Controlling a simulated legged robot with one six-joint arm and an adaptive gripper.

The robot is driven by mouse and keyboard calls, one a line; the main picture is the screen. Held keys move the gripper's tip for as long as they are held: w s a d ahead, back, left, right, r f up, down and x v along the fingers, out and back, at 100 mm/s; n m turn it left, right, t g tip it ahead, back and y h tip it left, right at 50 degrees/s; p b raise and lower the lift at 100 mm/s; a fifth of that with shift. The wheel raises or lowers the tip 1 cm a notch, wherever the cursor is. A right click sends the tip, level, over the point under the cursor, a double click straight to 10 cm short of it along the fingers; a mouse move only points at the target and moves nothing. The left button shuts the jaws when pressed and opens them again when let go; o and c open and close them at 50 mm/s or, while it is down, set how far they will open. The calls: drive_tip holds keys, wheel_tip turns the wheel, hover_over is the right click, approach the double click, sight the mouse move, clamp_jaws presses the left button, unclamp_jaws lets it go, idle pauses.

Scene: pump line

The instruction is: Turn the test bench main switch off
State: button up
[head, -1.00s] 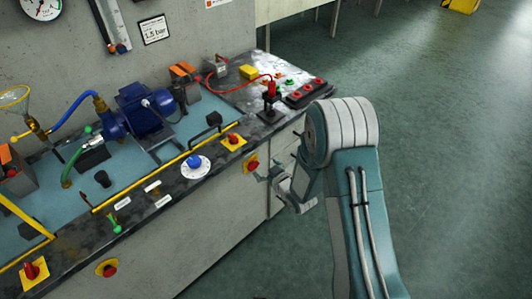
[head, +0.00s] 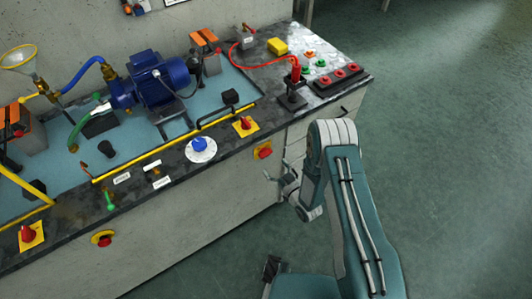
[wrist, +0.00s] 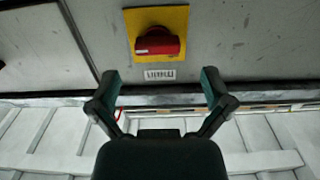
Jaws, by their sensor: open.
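A red rotary switch on a yellow plate (wrist: 157,38) is on the grey bench front in the wrist view. Its red handle lies roughly across the picture. A small white label (wrist: 160,74) sits below it there; its text is unreadable. In the head view a red and yellow switch (head: 264,150) shows on the bench front, just up and left of my gripper (head: 277,178). In the wrist view my gripper (wrist: 162,90) is open and empty, its fingers spread below the switch and apart from it in the picture.
Other red and yellow switches are on the bench top (head: 245,126), at its left end (head: 31,237) and lower front (head: 103,238). A blue knob (head: 199,145), a blue pump motor (head: 160,82) and a red upright handle (head: 295,72) stand above. Floor at right is clear.

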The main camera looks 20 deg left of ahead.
sight(268, 155)
drive_tip(key=x, duration=0.5)
drive_tip(key=shift+w+r, duration=0.1)
drive_tip(key=shift+w, duration=0.15)
drive_tip(key=shift+w+a, duration=0.25)
drive_tip(key=shift+a, duration=0.15)
drive_tip(key=c, duration=1)
